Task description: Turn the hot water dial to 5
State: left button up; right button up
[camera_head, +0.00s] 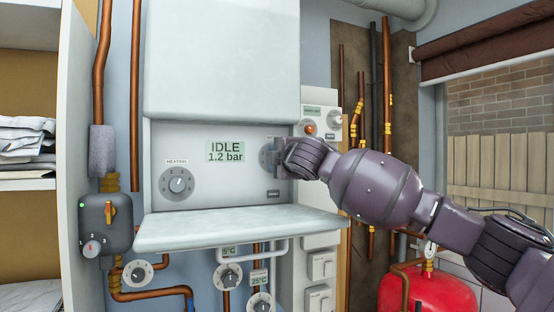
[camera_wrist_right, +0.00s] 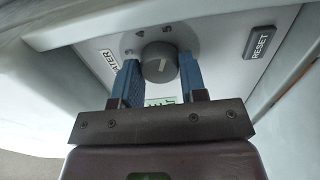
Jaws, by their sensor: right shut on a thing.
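The hot water dial (camera_wrist_right: 158,62) is a dark grey round knob on a pale plate, with the end of a "WATER" label beside it. Numbers stand around its far side, with 5 (camera_wrist_right: 168,29) near the top of the ring. A small light mark shows on the knob's face; I cannot tell exactly which number it points at. My right gripper (camera_wrist_right: 160,80) has its blue fingers on both sides of the knob and is shut on it. In the head view, the right gripper (camera_head: 281,157) covers most of the dial. My left gripper is not in view.
The boiler display (camera_head: 226,151) reads "IDLE 1.2 bar". The heating dial (camera_head: 177,184) is left of it. A RESET button (camera_wrist_right: 260,43) sits right of the water dial. The open boiler flap (camera_head: 240,228) juts out below. Pipes and a red tank (camera_head: 440,293) are nearby.

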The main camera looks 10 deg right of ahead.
jog(key=shift+r, duration=0.1)
jog(key=o, duration=0.9)
pick_arm(q)
jog(key=b, duration=0.1)
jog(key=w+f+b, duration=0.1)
jog(key=b, duration=0.1)
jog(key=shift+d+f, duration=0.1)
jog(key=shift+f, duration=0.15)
pick_arm(e)
jog(key=s, duration=0.3)
jog(key=s+d, duration=0.1)
jog(key=s, duration=0.3)
jog(key=s+d, duration=0.1)
jog(key=s, duration=0.2)
jog(key=shift+s, duration=0.35)
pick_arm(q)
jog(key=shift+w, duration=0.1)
